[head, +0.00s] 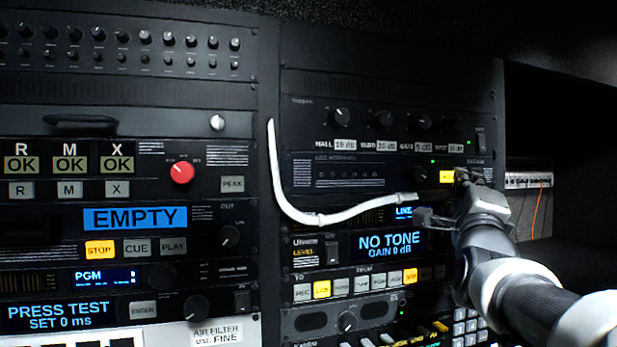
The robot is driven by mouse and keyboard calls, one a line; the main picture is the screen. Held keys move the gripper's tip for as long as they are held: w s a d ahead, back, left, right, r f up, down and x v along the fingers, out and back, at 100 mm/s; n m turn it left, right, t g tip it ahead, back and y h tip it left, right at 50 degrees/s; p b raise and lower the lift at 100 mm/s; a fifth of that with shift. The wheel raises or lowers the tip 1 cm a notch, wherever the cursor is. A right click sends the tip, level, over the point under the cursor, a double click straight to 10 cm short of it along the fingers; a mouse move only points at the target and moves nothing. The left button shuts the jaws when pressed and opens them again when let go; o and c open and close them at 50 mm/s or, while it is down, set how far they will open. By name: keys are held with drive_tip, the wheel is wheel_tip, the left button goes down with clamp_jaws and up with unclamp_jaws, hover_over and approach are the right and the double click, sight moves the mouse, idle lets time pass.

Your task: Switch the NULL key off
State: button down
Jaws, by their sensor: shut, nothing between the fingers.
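A small lit yellow key (447,176) sits at the right end of the dark panel in the right rack. Its lettering is too small to read, so I cannot confirm that it is the NULL key. My gripper (462,176) is shut and empty, with its tips just right of this key. I cannot tell whether they touch it. My gripper and wrist hide part of the panel to the right and below. The display (389,244) below reads NO TONE, GAIN 0 dB.
A white cable (350,212) hangs across the right rack, its end close to my wrist. Small knobs (422,121) and a rocker switch (480,139) lie above the lit key. A row of keys (341,286) lies below. A dark recess opens at the right.

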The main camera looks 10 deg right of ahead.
drive_tip(key=shift+w, duration=0.1)
drive_tip(key=shift+w+b, duration=0.35)
drive_tip(key=shift+w, duration=0.05)
drive_tip(key=shift+w+a, duration=0.1)
drive_tip(key=shift+w, duration=0.15)
idle(0.5)
drive_tip(key=shift+s+b, duration=0.1)
drive_tip(key=shift+b, duration=0.2)
drive_tip(key=shift+s+b, duration=0.65)
drive_tip(key=shift+b, duration=0.1)
